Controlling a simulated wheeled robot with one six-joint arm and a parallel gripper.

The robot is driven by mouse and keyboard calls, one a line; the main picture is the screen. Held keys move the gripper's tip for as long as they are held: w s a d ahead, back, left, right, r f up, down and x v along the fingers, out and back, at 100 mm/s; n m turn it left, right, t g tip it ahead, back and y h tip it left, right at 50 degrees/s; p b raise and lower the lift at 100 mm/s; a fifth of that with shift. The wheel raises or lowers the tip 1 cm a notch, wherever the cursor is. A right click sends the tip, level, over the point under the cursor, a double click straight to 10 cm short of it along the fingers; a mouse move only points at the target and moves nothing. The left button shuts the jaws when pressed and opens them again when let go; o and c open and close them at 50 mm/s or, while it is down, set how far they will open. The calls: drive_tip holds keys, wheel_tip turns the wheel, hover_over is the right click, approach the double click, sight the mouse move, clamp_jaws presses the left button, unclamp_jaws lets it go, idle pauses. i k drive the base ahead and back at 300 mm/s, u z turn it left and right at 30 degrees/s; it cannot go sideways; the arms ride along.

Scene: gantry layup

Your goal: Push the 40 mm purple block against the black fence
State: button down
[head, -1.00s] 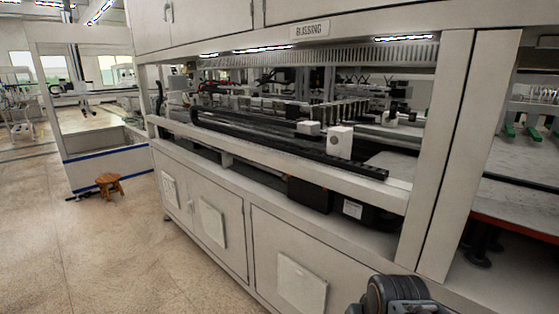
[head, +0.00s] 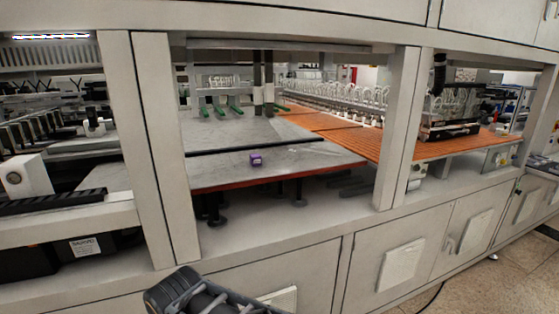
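The small purple block (head: 256,159) sits on the grey table (head: 220,177) inside the machine, seen through an opening in the white frame. The thin black fence (head: 290,143) lies across the table behind the block. A strip of bare table shows between the block and the fence, so they appear apart. A dark part of my arm shows at the bottom edge. My gripper's fingers are not in view.
White posts (head: 158,150) and a second post (head: 397,130) flank the opening. The white cabinets (head: 400,260) stand below it. An orange slatted bed (head: 350,140) lies right of the table. Green-tipped parts (head: 219,110) stand behind the fence. Floor shows at lower right.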

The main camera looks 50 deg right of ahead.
sight(255, 159)
drive_tip(key=z, duration=1.2)
drive_tip(key=i, duration=0.25)
drive_tip(key=u, duration=0.25)
